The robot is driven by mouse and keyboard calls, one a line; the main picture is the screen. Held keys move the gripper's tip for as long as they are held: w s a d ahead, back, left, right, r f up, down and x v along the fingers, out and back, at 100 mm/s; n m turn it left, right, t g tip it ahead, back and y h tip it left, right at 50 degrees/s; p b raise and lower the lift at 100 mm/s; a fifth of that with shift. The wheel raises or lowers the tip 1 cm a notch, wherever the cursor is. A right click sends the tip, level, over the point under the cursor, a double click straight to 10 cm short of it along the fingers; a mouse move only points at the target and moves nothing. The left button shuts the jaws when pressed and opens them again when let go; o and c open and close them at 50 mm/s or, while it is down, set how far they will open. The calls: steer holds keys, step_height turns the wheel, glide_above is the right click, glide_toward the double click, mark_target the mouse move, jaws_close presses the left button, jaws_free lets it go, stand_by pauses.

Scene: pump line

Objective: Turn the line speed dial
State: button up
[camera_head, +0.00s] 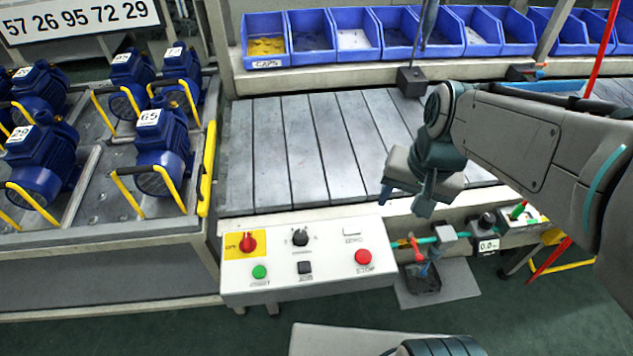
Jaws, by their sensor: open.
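A black dial (299,237) sits in the upper middle of the white control panel (335,284), which is fixed at the front of the slatted conveyor. Its label is too small to read, but it looks like the line speed dial. A red rotary switch (248,242) on a yellow plate is to its left. My gripper (405,199) is open and empty, pointing down above the conveyor's front edge. It is to the right of the dial and apart from the panel.
Blue motors with yellow handles (163,140) stand on a left-hand rack. Blue bins (265,40) line the back. The conveyor slats (300,150) are clear.

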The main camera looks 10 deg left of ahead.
steer(key=w+a+f+m+g+y, duration=0.1)
steer(key=w+a+f+m+g, duration=0.3)
steer(key=a, duration=0.3)
steer(key=m+y, duration=0.1)
steer(key=m, duration=0.2)
glide_toward(301, 234)
steer(key=shift+g, duration=0.4)
steer(key=x, duration=0.5)
steer(key=b+x, duration=0.1)
steer(key=x, duration=0.2)
steer(key=shift+w+f, duration=0.25)
steer(key=shift+w, duration=0.05)
steer(key=c, duration=1)
